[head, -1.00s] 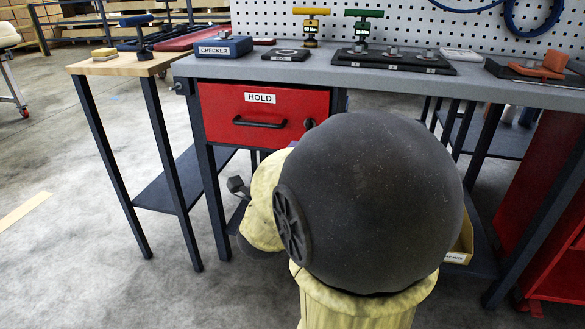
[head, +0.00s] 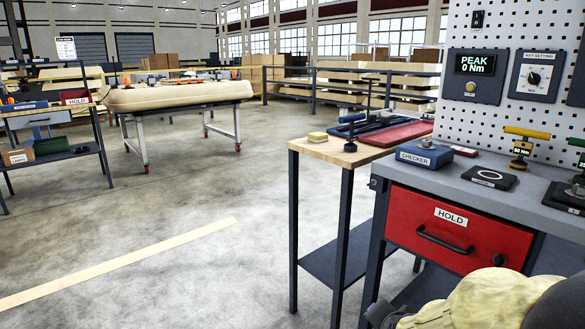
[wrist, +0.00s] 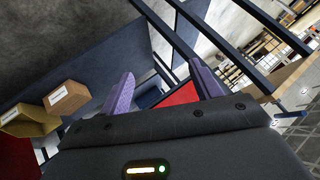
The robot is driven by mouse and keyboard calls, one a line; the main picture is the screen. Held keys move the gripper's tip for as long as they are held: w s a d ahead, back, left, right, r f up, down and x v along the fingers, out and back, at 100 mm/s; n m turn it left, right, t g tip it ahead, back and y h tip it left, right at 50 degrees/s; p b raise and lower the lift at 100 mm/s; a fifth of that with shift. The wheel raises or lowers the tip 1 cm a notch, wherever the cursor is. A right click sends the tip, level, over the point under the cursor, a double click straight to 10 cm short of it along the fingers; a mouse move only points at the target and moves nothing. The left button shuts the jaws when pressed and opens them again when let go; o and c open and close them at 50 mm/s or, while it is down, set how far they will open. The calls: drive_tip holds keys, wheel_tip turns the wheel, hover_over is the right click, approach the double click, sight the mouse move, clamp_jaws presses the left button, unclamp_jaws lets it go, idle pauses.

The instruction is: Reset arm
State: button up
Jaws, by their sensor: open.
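My gripper (wrist: 165,88) shows in the wrist view, with two purple fingers spread apart and nothing between them. Past the fingers are a red surface and dark bench legs. In the head view, part of my pale yellow and dark arm fills the bottom right corner, in front of the grey workbench (head: 480,182). The gripper's fingers are not clearly seen in the head view. The red drawer (head: 455,228) marked HOLD is shut under the bench top.
The blue CHECKER box (head: 425,153), a black ring plate (head: 487,177) and a yellow-handled tool (head: 522,150) stand on the bench. A wooden side table (head: 345,155) adjoins it. A padded trolley (head: 180,95) stands at the back left. The floor (head: 190,210) at left is open.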

drive_tip(key=s+a+r+n+g+y+p, duration=0.15)
drive_tip(key=s+a+n+g+p, duration=0.25)
drive_tip(key=s+n+g+p, duration=0.45)
wheel_tip(320, 180, up, 36)
drive_tip(key=s+n+t+p, duration=0.1)
drive_tip(key=t+p, duration=0.1)
drive_tip(key=p, duration=3.2)
drive_tip(key=shift+s+a+r, duration=0.15)
drive_tip(key=shift+s+r, duration=0.1)
drive_tip(key=shift+n, duration=0.25)
drive_tip(key=shift+w, duration=0.1)
